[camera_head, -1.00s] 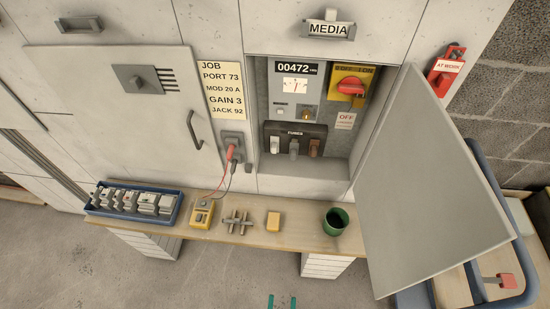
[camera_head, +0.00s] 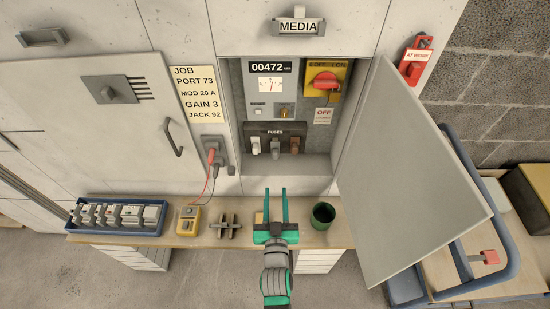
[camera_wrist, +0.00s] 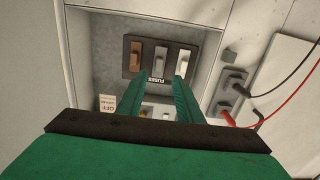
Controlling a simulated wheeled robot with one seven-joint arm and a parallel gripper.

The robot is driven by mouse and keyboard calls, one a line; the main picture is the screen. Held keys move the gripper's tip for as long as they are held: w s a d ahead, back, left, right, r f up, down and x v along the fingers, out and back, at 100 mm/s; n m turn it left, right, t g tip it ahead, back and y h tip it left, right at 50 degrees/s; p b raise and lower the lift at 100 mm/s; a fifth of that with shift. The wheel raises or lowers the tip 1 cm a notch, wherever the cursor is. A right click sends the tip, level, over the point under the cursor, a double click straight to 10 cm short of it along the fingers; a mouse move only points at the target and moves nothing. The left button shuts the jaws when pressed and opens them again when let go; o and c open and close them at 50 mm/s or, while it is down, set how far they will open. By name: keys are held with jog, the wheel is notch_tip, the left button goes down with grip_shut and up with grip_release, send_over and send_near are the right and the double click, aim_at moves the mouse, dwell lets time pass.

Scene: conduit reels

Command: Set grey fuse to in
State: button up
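The grey fuse (camera_head: 275,149) is the middle one of three in the black fuse block (camera_head: 292,131) inside the open cabinet, between a white fuse (camera_head: 256,145) and a brown fuse (camera_head: 295,145). In the head view it appears to hang lower than its neighbours. The grey fuse also shows in the wrist view (camera_wrist: 160,59), beyond my fingertips. My gripper (camera_head: 276,192) is green, open and empty, pointing at the cabinet from over the bench. Its two fingers also show in the wrist view (camera_wrist: 158,82), spread apart and not touching the fuse.
The cabinet door (camera_head: 410,170) stands open on the right. A red rotary switch (camera_head: 325,81) is above the fuses. The bench holds a blue tray (camera_head: 72,219), a yellow meter (camera_head: 188,221) and a green cup (camera_head: 322,214). Leads hang from a socket at left.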

send_near(275, 157)
jog(key=w, duration=0.9)
jog(key=shift+w, duration=0.15)
